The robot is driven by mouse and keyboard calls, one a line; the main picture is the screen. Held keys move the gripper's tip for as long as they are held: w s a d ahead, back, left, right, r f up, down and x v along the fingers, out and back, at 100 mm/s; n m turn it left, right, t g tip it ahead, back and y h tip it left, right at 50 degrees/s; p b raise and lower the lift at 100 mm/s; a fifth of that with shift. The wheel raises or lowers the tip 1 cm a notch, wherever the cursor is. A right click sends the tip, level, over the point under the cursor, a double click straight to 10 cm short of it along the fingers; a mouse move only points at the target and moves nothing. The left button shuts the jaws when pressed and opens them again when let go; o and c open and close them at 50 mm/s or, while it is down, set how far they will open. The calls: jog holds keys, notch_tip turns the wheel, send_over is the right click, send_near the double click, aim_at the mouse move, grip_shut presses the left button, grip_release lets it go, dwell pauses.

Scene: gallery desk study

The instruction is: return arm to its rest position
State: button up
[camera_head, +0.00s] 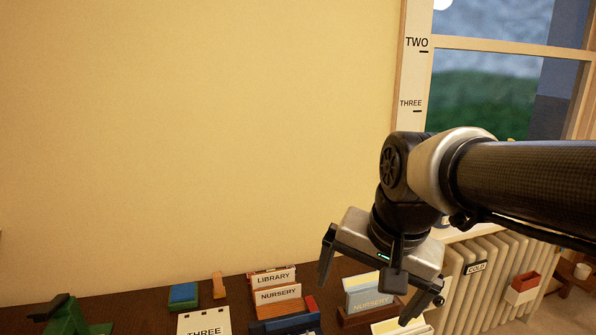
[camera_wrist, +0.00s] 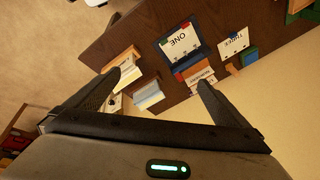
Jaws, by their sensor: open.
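My arm reaches in from the right in the head view. My gripper (camera_head: 365,292) hangs above the right part of the dark desk (camera_head: 140,304), fingers pointing down and spread apart. Nothing shows between the fingers. In the wrist view my gripper (camera_wrist: 165,78) is also open and empty, with the desk (camera_wrist: 118,38) beyond its fingertips.
Card holders labelled LIBRARY (camera_head: 272,279) and NURSERY (camera_head: 278,296) stand on the desk, left of my gripper. A blue NURSERY holder (camera_head: 368,300) is close beneath it. A radiator (camera_head: 490,262) and window (camera_head: 490,85) are at right. The wall (camera_head: 190,130) at left is bare.

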jog(key=s+d+n+t, duration=0.2)
jog(key=s+d+n, duration=0.25)
jog(key=s, duration=0.35)
notch_tip(320, 180, up, 12)
jog(key=a+p, duration=0.1)
jog(key=p, duration=1.2)
jog(key=shift+r+n+h, duration=0.2)
jog(key=shift+n+h, duration=0.2)
jog(key=shift+n, duration=0.05)
jog(key=shift+c, duration=0.3)
